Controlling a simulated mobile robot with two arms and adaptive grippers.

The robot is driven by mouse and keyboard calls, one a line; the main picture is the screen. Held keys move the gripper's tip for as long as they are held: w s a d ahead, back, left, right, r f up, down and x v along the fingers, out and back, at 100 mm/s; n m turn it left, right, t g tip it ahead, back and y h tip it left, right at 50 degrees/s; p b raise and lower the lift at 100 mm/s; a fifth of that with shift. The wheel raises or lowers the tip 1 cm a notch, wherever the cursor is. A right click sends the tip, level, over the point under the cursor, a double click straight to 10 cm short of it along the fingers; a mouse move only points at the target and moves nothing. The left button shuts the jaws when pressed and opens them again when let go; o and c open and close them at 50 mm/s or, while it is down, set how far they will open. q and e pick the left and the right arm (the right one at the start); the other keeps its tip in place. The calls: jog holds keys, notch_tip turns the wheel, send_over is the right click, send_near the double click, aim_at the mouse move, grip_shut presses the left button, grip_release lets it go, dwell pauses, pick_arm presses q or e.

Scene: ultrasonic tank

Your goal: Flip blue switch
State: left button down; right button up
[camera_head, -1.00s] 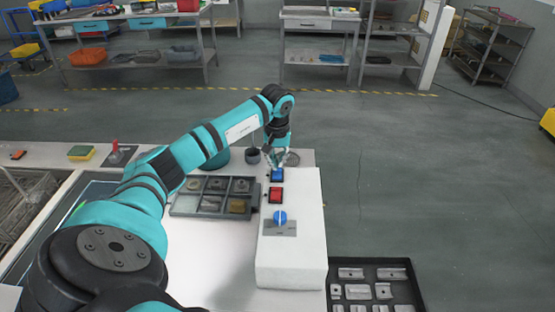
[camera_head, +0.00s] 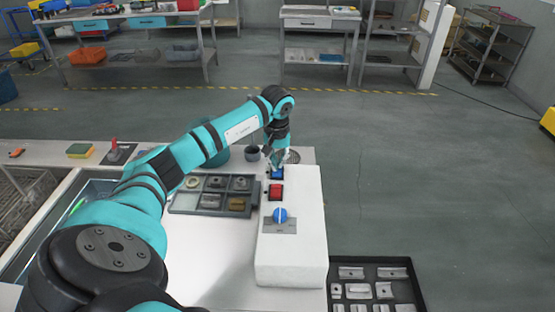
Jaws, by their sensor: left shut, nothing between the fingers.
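The blue switch (camera_head: 277,175) is at the far end of the top of a white box (camera_head: 291,262). My left gripper (camera_head: 276,167) is shut and empty, with its fingertips at the blue switch, seemingly touching it from above. The fingers partly hide the switch, and I cannot tell whether it is pressed. A red switch (camera_head: 276,192) is nearer on the same box, and a round blue knob (camera_head: 280,215) is nearer still. My right gripper is not in view.
A grey compartment tray (camera_head: 203,209) with several metal parts is left of the box. A black tray (camera_head: 414,286) of parts is at the lower right. A dark cup (camera_head: 252,153) stands behind the compartment tray.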

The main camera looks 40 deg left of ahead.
pick_arm(q)
jog(key=shift+s+f, duration=0.1)
jog(key=shift+f, duration=0.1)
jog(key=shift+r, duration=0.1)
jog(key=shift+r+p, duration=0.6)
jog(key=shift+r, duration=0.3)
jog(key=shift+r+p, duration=1.6)
jog(key=shift+r, duration=0.95)
